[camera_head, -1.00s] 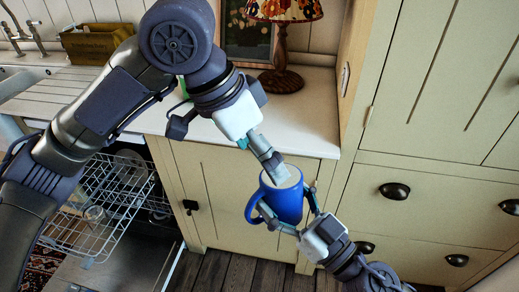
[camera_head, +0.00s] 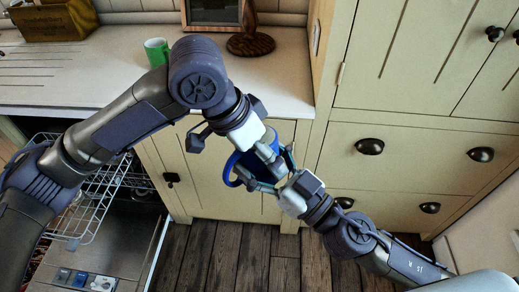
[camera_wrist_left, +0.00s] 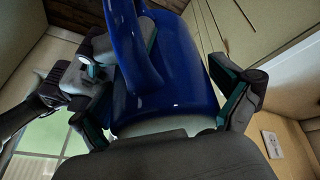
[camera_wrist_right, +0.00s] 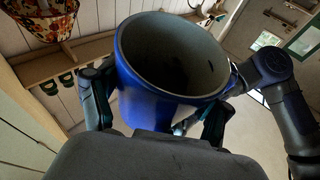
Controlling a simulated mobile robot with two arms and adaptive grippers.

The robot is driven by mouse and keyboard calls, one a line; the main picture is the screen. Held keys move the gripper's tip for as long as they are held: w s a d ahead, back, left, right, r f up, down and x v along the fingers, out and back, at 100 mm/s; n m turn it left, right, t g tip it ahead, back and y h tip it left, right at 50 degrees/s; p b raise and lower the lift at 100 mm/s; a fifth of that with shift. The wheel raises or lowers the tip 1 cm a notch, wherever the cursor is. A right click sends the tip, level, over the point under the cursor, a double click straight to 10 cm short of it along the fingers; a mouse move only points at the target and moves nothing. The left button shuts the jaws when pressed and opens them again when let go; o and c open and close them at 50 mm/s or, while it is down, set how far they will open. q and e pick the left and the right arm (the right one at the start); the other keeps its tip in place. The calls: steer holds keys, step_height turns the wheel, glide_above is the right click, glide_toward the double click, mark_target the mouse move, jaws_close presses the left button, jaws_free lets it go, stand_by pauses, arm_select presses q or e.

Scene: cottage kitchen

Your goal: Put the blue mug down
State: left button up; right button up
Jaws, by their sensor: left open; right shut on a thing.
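The blue mug (camera_head: 240,164) is held in the air in front of the cream cabinet, partly hidden by both grippers in the head view. My right gripper (camera_head: 270,170) is shut on its body, with one finger on each side. The right wrist view shows the mug's open, empty mouth between those fingers (camera_wrist_right: 160,110). My left gripper (camera_head: 266,152) is open at the mug. In the left wrist view its fingers (camera_wrist_left: 168,110) stand either side of the blue body (camera_wrist_left: 185,70), with the handle towards the camera. I cannot tell whether they touch it.
The white counter (camera_head: 110,70) lies behind my left arm, with a green cup (camera_head: 157,51) and a wooden lamp base (camera_head: 250,43) on it. The open dishwasher rack (camera_head: 100,205) is at lower left. Drawers (camera_head: 400,165) stand at right.

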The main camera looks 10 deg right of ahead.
arm_select(q)
steer(key=c, duration=1.2)
steer(key=shift+c, duration=0.6)
arm_select(e)
steer(key=o, duration=1.1)
steer(key=shift+c, duration=0.2)
steer(key=shift+o, duration=1.4)
